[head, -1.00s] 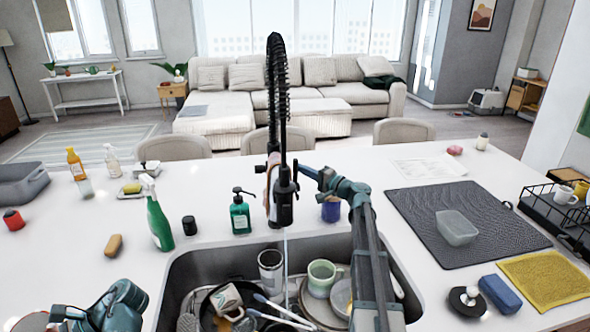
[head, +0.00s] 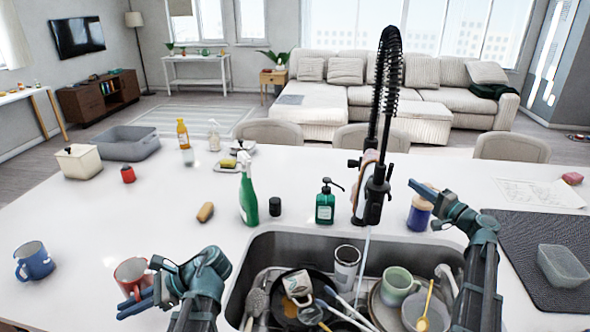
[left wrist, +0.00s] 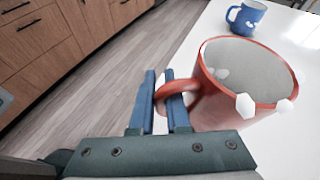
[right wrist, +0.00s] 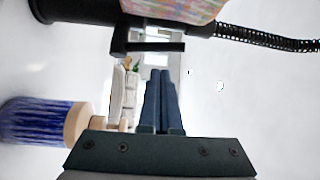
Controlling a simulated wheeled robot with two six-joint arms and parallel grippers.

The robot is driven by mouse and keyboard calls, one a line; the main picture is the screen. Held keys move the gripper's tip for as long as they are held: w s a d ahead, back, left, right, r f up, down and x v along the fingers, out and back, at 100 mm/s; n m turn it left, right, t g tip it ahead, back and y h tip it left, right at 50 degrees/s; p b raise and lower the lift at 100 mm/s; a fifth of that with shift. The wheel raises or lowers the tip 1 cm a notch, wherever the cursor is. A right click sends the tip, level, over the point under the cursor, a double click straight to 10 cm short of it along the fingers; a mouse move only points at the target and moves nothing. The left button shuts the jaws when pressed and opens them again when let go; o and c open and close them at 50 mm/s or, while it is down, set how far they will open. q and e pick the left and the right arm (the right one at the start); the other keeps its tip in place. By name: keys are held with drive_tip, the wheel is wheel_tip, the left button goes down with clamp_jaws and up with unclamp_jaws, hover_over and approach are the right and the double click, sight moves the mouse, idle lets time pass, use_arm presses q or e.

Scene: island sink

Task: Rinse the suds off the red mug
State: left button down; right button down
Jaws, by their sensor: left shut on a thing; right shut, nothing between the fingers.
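The red mug (head: 128,279) is at the left of the sink, near the counter's front edge. My left gripper (head: 143,299) is shut on its handle. The left wrist view shows the mug (left wrist: 240,118) with its mouth up and slightly tilted, with white suds blobs on its rim, inside and side. I cannot tell whether it touches the counter. The black spring faucet (head: 376,195) stands behind the sink (head: 262,262), and a thin water stream (head: 364,248) falls from it. My right gripper (head: 420,189) is shut and empty, just right of the faucet; its fingers show in the right wrist view (right wrist: 160,100).
The sink holds dishes, including a dark pan, a green mug (head: 398,285) and a steel tumbler (head: 346,267). A blue mug (head: 34,262) stands left of the red mug. A green spray bottle (head: 248,197) and soap dispenser (head: 325,205) stand behind the sink. The left counter is mostly clear.

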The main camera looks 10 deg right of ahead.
drive_tip(key=shift+v, duration=1.85)
drive_tip(key=c, duration=1.1)
unclamp_jaws()
drive_tip(key=shift+a, duration=0.15)
drive_tip(key=shift+c, duration=0.2)
drive_tip(key=shift+o, duration=1.1)
drive_tip(key=shift+w+a+n+h, duration=0.1)
drive_tip(key=shift+a+n+h, duration=0.15)
drive_tip(key=shift+n+h, duration=0.05)
drive_tip(key=shift+o, duration=0.7)
drive_tip(key=shift+w+a+n, duration=0.1)
drive_tip(key=shift+a+n, duration=0.2)
drive_tip(key=s+a+r+n+t+h+p, duration=0.1)
drive_tip(key=a+n+h+p, duration=0.1)
drive_tip(key=a+n+h, duration=0.4)
drive_tip(key=n+h, duration=0.2)
drive_tip(key=n, duration=0.3)
drive_tip(key=shift+a+h, duration=0.35)
drive_tip(key=shift+h, duration=0.05)
